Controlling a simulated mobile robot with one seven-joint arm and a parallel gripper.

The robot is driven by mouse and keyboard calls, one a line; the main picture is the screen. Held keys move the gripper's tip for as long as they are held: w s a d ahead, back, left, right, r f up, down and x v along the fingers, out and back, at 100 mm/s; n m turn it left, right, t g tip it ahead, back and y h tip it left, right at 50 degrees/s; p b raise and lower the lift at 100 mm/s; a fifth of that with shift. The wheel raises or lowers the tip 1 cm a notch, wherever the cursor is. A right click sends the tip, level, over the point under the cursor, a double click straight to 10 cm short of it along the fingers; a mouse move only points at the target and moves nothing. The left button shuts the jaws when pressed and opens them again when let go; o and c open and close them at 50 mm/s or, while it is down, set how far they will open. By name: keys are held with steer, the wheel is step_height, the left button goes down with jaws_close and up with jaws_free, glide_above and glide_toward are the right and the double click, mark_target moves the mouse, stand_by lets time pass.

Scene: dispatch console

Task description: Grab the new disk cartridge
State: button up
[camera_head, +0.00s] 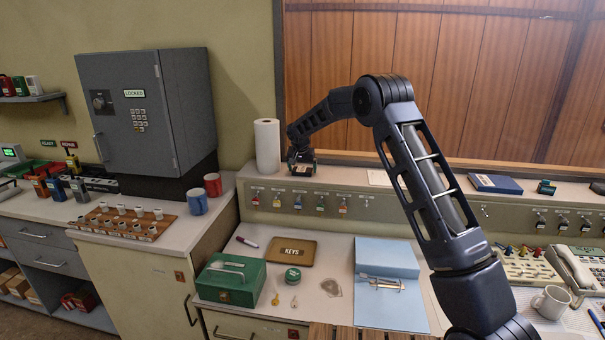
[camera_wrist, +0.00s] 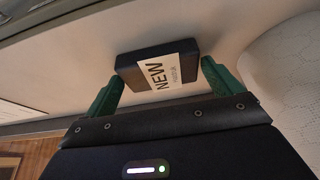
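The new disk cartridge is a flat black block with a white label reading NEW. In the wrist view the cartridge (camera_wrist: 128,66) lies on a pale surface just ahead of my gripper (camera_wrist: 163,75). My gripper's two green fingers are spread, one near each side of the cartridge. I cannot tell whether either finger touches it. In the head view my gripper (camera_head: 301,160) is low over the raised ledge behind the desk, right of the paper towel roll. The cartridge is mostly hidden by my gripper there.
The white paper towel roll (camera_head: 267,146) stands close to my gripper; its side also fills the right of the wrist view (camera_wrist: 290,70). Colored key tags (camera_head: 298,202) hang below the ledge. A dark blue binder (camera_head: 495,183) lies farther right. A green box (camera_head: 230,280) sits on the desk.

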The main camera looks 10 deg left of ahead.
steer(key=c, duration=0.7)
